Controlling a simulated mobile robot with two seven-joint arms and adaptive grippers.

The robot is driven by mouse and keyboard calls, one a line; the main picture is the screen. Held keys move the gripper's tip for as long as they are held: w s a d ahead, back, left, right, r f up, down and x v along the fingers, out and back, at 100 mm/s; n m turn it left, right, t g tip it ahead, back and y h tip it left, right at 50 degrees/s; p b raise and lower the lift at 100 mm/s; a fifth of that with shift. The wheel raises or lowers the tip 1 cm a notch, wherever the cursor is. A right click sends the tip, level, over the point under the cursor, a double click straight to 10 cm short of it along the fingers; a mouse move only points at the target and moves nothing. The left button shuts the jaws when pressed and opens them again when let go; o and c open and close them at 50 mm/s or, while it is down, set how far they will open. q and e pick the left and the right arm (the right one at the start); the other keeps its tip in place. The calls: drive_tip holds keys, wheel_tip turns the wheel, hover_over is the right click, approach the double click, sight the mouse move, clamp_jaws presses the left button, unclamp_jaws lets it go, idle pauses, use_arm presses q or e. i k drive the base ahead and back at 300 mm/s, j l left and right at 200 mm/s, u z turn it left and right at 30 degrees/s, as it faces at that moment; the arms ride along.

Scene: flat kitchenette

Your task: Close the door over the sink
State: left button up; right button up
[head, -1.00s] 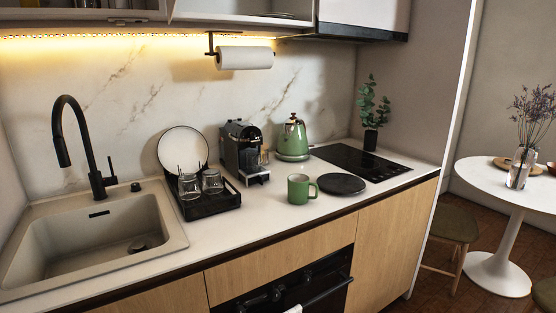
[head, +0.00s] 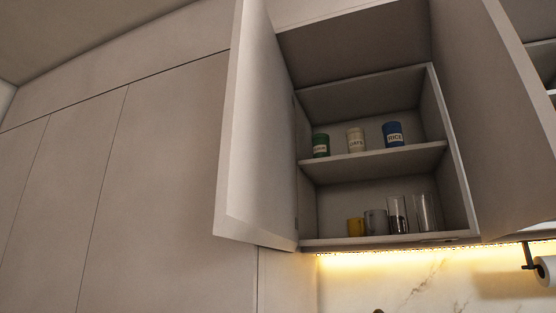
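The wall cupboard (head: 375,160) over the sink area stands open in the head view. Its pale grey door (head: 255,140) is swung wide out toward me on the left side. A second pale panel, an open door (head: 490,110), stands out at the cupboard's right side; I cannot tell which cupboard it belongs to. The sink is below the view; only a small dark tip, perhaps of the tap, shows at the bottom edge. Neither of my grippers is in view.
Inside, the middle shelf (head: 378,161) holds green, cream and blue canisters. Tall flat panels (head: 150,180) fill the left. A paper towel roll (head: 546,270) hangs at lower right.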

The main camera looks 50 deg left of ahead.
sight(256, 197)
drive_tip(key=k+j+u, duration=0.1)
drive_tip(key=j, duration=0.3)
drive_tip(key=k+j+u, duration=0.1)
drive_tip(key=k+j, duration=0.15)
drive_tip(key=j, duration=0.15)
drive_tip(key=k+j+u, duration=0.1)
drive_tip(key=j, duration=0.3)
drive_tip(key=k+j+u, duration=0.1)
drive_tip(key=j, duration=0.3)
drive_tip(key=k+j+u, duration=0.1)
drive_tip(key=j, duration=0.35)
drive_tip(key=k, duration=0.1)
